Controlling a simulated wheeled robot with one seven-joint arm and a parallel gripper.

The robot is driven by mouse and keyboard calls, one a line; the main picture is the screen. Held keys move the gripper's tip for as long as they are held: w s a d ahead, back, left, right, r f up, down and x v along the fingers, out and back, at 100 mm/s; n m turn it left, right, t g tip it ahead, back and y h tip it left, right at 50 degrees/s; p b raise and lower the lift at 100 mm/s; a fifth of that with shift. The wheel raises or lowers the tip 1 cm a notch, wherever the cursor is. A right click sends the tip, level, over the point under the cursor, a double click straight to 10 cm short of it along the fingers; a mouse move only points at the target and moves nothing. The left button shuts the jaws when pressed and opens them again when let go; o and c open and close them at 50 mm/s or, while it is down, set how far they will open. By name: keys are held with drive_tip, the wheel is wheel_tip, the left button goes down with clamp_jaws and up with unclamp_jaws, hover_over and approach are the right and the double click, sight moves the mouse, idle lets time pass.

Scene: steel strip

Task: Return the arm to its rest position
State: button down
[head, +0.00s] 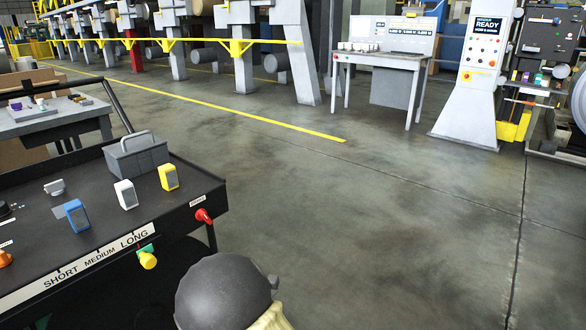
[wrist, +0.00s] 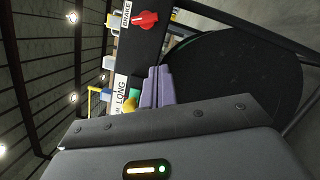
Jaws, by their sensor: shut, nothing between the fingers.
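My gripper (wrist: 158,75) shows in the wrist view, its two pale purple fingers together and nothing between them. It points toward the edge of a dark panel with a red knob (wrist: 146,20), a LONG label (wrist: 125,97) and a yellow knob. In the head view, a dark grey rounded part of my arm (head: 225,292) shows at the bottom edge, in front of the black cart. My gripper is not visible in the head view.
The black cart (head: 60,240) at left carries several small blocks, a grey toolbox (head: 137,157) and a red knob (head: 204,216) on its side. A table (head: 385,60) and a white control pedestal (head: 478,100) stand at the back right. The middle floor is clear.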

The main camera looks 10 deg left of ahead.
drive_tip(key=w+d+f+m+g+h, duration=0.15)
drive_tip(key=d+m+h, duration=0.35)
drive_tip(key=d+m, duration=0.55)
drive_tip(key=w+d+m+g+h, duration=0.1)
drive_tip(key=w+d+m+h, duration=0.35)
drive_tip(key=d, duration=0.85)
drive_tip(key=s+d+m+g+h+p, duration=0.3)
drive_tip(key=s+d+m+g, duration=0.5)
drive_tip(key=s+d+m, duration=1.05)
wheel_tip(320, 180, up, 38)
drive_tip(key=s+a+h+p, duration=0.1)
drive_tip(key=s+p, duration=0.1)
drive_tip(key=p, duration=3.4)
drive_tip(key=shift+a+r+n+p, duration=0.15)
drive_tip(key=shift+a+n+p, duration=0.2)
drive_tip(key=shift+a+n, duration=0.1)
drive_tip(key=shift+g, duration=0.25)
